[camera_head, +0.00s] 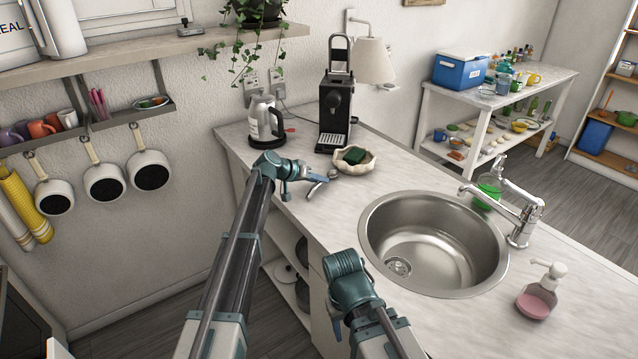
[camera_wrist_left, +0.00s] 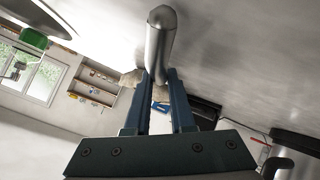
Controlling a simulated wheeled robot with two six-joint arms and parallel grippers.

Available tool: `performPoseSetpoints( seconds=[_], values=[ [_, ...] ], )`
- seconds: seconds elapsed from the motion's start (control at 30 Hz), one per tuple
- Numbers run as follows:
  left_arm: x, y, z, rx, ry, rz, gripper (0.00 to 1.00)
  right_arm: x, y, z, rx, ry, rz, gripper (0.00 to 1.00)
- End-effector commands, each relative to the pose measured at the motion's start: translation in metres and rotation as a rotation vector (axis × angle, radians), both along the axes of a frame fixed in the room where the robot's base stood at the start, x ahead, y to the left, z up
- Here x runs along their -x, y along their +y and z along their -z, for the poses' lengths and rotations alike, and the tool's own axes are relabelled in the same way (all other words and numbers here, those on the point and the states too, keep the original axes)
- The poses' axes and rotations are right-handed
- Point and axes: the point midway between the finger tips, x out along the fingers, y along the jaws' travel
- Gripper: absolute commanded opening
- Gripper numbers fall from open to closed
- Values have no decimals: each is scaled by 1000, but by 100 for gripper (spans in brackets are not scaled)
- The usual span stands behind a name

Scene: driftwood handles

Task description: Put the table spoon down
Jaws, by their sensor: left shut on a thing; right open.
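My left gripper (camera_head: 314,179) is shut on the table spoon (camera_head: 318,187), a small silver piece low over the worktop (camera_head: 318,215), just left of the shell-shaped bowl. In the left wrist view the metal spoon (camera_wrist_left: 161,45) stands out from between the two blue fingers (camera_wrist_left: 158,100) of this gripper. I cannot tell whether the spoon touches the worktop. My right gripper (camera_head: 336,314) is open, by the front edge of the counter left of the sink; its fingers are partly hidden by its own wrist.
A cream bowl (camera_head: 342,167) with a green sponge (camera_head: 354,155) is close by the left gripper. A coffee machine (camera_head: 336,108) and kettle (camera_head: 264,122) stand behind. The round sink (camera_head: 410,213), tap (camera_head: 520,220) and soap bottle (camera_head: 540,292) are to the right. The worktop between bowl and sink is clear.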

Motion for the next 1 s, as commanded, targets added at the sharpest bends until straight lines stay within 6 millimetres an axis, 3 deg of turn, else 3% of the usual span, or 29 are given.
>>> performPoseSetpoints(
  seconds=[0.17, 0.2, 0.37, 0.77, 0.87, 1.0],
  values=[
    [0, 0, 4, 0, 0, 0, 0, 0, 0, 5, 0, 0, 0, 50],
    [0, 0, 4, 0, 0, 0, 26, 0, 0, 4, 0, 0, 0, 50],
    [0, 0, 3, 0, 0, 0, 52, 0, 0, 3, 0, 0, 0, 50],
    [0, 1, 3, -1, 0, -1, 52, 0, 0, 2, 0, 0, 0, 50],
    [0, 1, -3, -1, 0, -1, 52, 0, 0, -4, 0, 0, 0, 50],
    [13, 17, -19, -1, 0, -3, 52, 0, 0, -19, 0, 0, 0, 50]
  ],
)
